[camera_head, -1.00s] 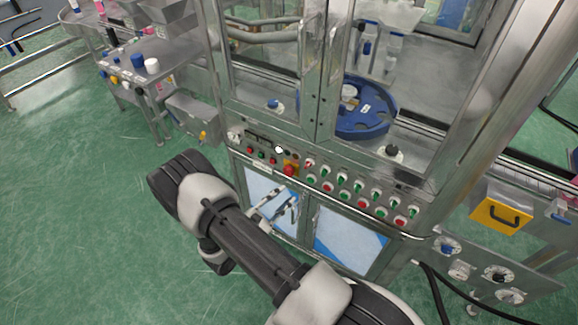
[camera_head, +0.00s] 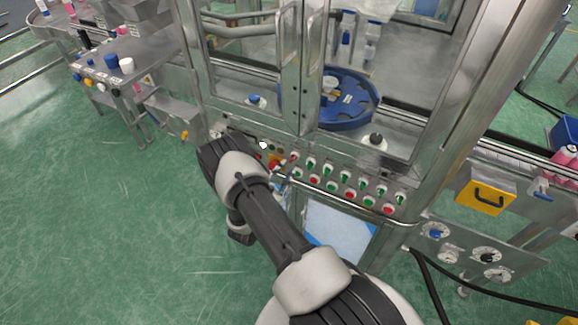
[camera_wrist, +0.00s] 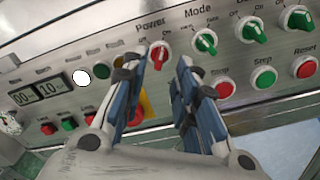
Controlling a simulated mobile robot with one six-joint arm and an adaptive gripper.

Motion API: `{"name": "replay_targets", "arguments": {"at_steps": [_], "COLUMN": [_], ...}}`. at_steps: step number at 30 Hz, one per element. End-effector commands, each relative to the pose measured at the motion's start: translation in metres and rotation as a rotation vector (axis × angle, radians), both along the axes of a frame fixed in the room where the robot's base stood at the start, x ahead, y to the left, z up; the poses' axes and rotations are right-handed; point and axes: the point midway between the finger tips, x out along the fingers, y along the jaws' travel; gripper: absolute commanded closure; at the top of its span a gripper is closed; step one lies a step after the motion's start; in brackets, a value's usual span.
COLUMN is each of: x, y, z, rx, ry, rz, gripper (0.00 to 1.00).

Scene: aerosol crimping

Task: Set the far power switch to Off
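The power switch (camera_wrist: 160,54) is a white round base with a red knob under the label "Power", at the top centre of the wrist view. In the head view the power switch (camera_head: 294,158) sits at the left end of the upper switch row. My gripper (camera_wrist: 158,72) is open and empty, with its blue-grey fingers apart and pointing at the panel near this switch. The left finger overlaps the switch's lower left edge in the picture; contact cannot be told. The exact knob setting is too small to tell. My forearm mostly hides the gripper in the head view.
A green Mode switch (camera_wrist: 204,41) and more green switches stand to the right. Red and green buttons (camera_wrist: 225,88) line the row below. A red emergency stop on a yellow plate (camera_wrist: 148,104) is partly behind the left finger. Displays (camera_wrist: 48,89) are at the left.

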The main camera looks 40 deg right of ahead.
Motion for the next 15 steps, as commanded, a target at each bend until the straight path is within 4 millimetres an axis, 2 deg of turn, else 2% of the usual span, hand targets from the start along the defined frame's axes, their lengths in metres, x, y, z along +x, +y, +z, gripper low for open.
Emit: {"name": "replay_targets", "arguments": {"at_steps": [1, 6, 15], "x": [0.002, 0.011, 0.015], "y": [-0.01, -0.028, -0.035], "z": [0.0, 0.0, 0.001], "rx": [-0.001, -0.001, -0.001], "ry": [-0.002, -0.001, 0.001], "rz": [-0.005, -0.002, 0.001], "gripper": [0.72, 0.72, 0.72]}}
